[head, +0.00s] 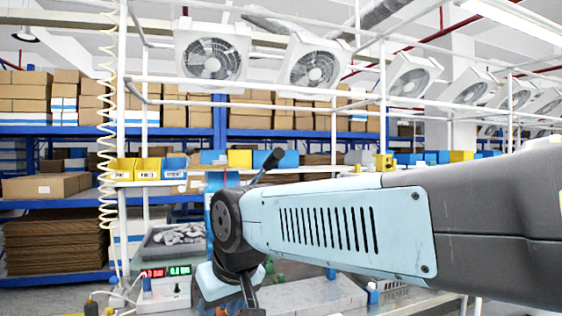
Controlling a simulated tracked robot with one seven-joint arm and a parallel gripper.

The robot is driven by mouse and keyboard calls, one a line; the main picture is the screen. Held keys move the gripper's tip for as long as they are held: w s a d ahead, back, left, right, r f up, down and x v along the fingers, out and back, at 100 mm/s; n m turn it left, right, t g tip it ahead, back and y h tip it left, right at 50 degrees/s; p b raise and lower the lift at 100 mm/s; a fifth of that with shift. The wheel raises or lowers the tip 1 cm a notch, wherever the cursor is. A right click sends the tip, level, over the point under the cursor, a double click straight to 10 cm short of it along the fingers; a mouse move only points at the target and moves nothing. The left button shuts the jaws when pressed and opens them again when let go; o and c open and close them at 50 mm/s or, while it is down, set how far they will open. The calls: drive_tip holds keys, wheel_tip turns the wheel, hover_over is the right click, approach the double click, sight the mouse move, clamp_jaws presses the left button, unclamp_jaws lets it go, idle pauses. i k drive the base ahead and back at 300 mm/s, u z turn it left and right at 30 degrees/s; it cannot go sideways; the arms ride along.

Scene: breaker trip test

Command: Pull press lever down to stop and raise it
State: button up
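A dark lever with a thick rounded end (269,163) sticks up and to the right above my arm in the head view. It looks like the press lever; its lower end is hidden behind my arm. A blue upright (214,184), perhaps part of the press, stands just left of it, mostly covered by my wrist. My arm reaches in from the right. My gripper (240,304) points down at the bottom edge, below and left of the lever's end and apart from it. Its fingertips are cut off, so its opening is unclear.
A meter with red and green displays (166,272) stands left of my wrist. A grey tray of metal parts (172,246) lies behind it. Yellow and blue bins (147,169) line a rail. A coiled yellow cable (106,130) hangs at left. My arm hides much of the bench.

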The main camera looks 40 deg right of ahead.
sight(279, 153)
drive_tip(key=z, duration=0.65)
drive_tip(key=k, duration=0.8)
